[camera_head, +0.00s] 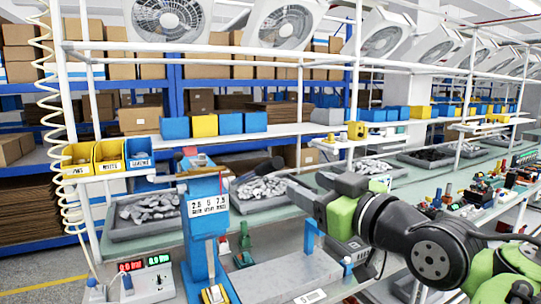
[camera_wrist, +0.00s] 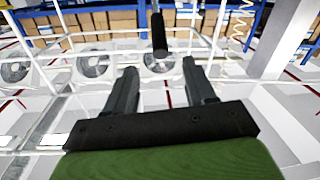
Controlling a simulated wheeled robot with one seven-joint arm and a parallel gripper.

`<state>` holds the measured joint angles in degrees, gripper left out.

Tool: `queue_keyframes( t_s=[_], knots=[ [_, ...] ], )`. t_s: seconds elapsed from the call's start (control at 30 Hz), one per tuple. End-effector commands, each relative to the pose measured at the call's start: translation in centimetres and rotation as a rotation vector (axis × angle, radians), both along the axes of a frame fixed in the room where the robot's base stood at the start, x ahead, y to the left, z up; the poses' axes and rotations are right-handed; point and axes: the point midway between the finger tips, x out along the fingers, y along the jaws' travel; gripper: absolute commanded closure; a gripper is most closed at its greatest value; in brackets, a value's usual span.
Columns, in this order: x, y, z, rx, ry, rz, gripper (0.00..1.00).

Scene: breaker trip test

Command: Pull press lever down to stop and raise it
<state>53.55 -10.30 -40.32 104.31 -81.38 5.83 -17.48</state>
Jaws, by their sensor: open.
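The blue press (camera_head: 205,228) stands upright on the bench left of centre in the head view, with a white number label on its head. Its lever has a black grip (camera_head: 260,168) that sticks out to the right of the press head, raised slightly. In the wrist view the black grip (camera_wrist: 159,35) shows ahead, between the lines of the two fingers and a little beyond their tips. My gripper (camera_head: 292,187) is right of the grip, pointing left. Its fingers are apart and empty in the wrist view (camera_wrist: 160,70). Contact with the grip is not visible.
Grey trays of metal parts (camera_head: 145,213) lie behind the press. Yellow and blue bins (camera_head: 108,155) hang at left. A grey block (camera_head: 285,278) and a red digital display (camera_head: 131,267) are near the press. White frame posts (camera_head: 355,75) rise behind the bench.

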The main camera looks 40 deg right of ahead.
Motion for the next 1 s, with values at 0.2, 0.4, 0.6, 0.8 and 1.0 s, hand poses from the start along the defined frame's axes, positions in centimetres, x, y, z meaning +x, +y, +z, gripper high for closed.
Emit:
queue_keyframes(
  t_s=[0.2,0.4,0.6,0.8,1.0],
  knots=[
    [5.1,-1.0,0.0,0.003,-0.001,0.004,0.45],
    [10.0,-2.0,0.1,0.002,-0.001,0.003,0.45],
    [13.2,-2.7,0.0,0.002,-0.002,0.0,0.45],
    [13.9,-2.9,0.0,0.001,-0.004,-0.002,0.45],
    [13.9,-2.9,-0.1,0.001,-0.004,-0.001,0.56]
  ],
)
